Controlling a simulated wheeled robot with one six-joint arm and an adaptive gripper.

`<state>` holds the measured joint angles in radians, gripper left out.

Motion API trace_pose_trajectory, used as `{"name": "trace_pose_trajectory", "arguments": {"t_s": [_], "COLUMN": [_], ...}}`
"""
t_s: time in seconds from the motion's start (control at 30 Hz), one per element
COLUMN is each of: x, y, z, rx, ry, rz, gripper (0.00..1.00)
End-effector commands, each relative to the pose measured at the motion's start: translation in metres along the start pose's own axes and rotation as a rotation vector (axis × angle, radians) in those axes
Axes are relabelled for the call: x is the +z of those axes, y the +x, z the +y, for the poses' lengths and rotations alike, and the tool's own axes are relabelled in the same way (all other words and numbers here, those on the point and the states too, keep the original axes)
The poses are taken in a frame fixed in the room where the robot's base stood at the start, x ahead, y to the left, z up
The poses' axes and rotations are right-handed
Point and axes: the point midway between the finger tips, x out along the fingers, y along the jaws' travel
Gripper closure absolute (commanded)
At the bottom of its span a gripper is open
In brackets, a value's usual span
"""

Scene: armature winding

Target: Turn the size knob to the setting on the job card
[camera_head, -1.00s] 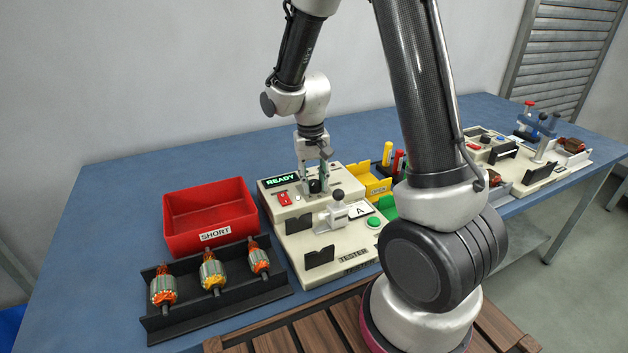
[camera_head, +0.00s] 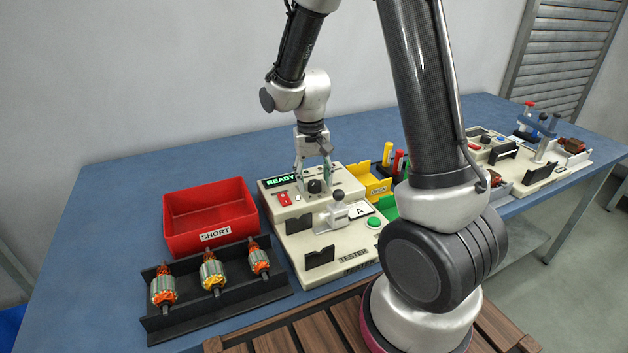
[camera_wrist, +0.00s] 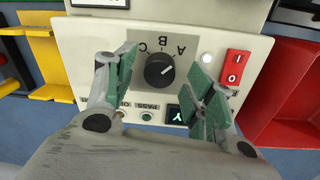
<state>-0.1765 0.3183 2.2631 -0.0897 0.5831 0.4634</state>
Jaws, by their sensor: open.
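The black size knob (camera_head: 316,186) sits on the sloped panel of the cream tester (camera_head: 295,243). In the wrist view, the knob (camera_wrist: 159,70) has the letters A, B and C around one side, and its pale pointer mark slants toward the A side. The job card (camera_head: 360,211) on the tester reads A. My gripper (camera_head: 313,178) is open over the knob. In the wrist view its green-padded fingers (camera_wrist: 162,82) stand to either side of the knob, apart from it.
The READY display (camera_head: 281,180) and red switch (camera_head: 284,198) are beside the knob. A clamp-like fixture (camera_head: 337,212) and green button (camera_head: 374,222) are in front. A red SHORT bin (camera_head: 214,236) stands left, a yellow bin (camera_head: 377,189) right. Several armatures lie in a black rack (camera_head: 160,325).

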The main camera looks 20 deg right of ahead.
Motion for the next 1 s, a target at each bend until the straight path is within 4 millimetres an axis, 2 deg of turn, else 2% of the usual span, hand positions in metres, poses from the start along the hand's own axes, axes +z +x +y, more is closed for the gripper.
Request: {"name": "trace_pose_trajectory", "arguments": {"t_s": [0.3,0.5,0.67,1.0], "x": [-0.001,-0.001,0.0,0.0], "y": [-0.069,-0.101,-0.11,-0.11], "z": [-0.001,0.0,0.0,0.0], "rx": [-0.003,-0.001,-0.001,-0.001], "ry": [0.001,0.0,0.0,0.0], "rz": [0.007,0.003,0.001,0.001], "gripper": [0.46,0.46,0.46,0.46]}}
